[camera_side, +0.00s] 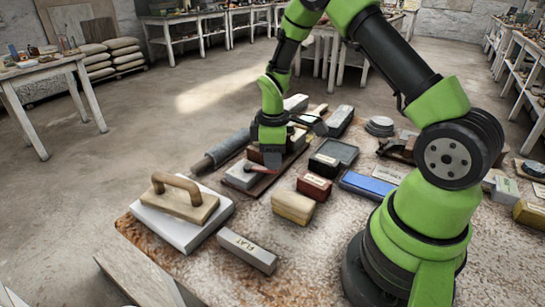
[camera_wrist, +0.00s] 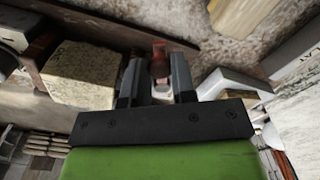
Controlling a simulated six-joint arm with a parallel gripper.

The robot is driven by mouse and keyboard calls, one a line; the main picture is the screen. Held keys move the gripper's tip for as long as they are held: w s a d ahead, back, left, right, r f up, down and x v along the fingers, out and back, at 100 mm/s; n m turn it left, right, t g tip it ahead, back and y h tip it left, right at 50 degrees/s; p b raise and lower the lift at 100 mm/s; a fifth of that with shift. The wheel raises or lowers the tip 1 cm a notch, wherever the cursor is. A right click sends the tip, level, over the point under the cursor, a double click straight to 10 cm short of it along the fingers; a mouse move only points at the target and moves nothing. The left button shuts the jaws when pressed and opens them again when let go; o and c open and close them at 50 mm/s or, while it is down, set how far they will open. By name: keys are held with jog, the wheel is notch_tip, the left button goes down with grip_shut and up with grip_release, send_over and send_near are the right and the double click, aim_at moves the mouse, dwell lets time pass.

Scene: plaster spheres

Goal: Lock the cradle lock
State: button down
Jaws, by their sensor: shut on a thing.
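My gripper (camera_side: 271,158) points down over the middle of the work table in the side view. In the wrist view its two dark fingers (camera_wrist: 157,78) stand on either side of a small reddish-brown piece (camera_wrist: 158,62), which I take to be the cradle lock. A pale bit shows below that piece, between the fingers. The gripper is shut on the piece. In the side view the fingers and green wrist hide the lock. A pale grey block (camera_side: 241,176) on a dark brown board lies just left of the fingertips. I cannot tell the lock's position.
A wooden-handled float (camera_side: 180,200) rests on a white slab at left. A grey "FLAT" block (camera_side: 247,251), a yellowish block (camera_side: 293,207), a red-brown box (camera_side: 314,186) and a dark tray (camera_side: 334,152) crowd the near and right sides. A grey roller (camera_side: 226,148) lies behind left.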

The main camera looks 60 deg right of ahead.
jog(key=c, duration=0.9)
grip_release()
jog(key=shift+c, duration=0.2)
jog(key=shift+a, duration=0.1)
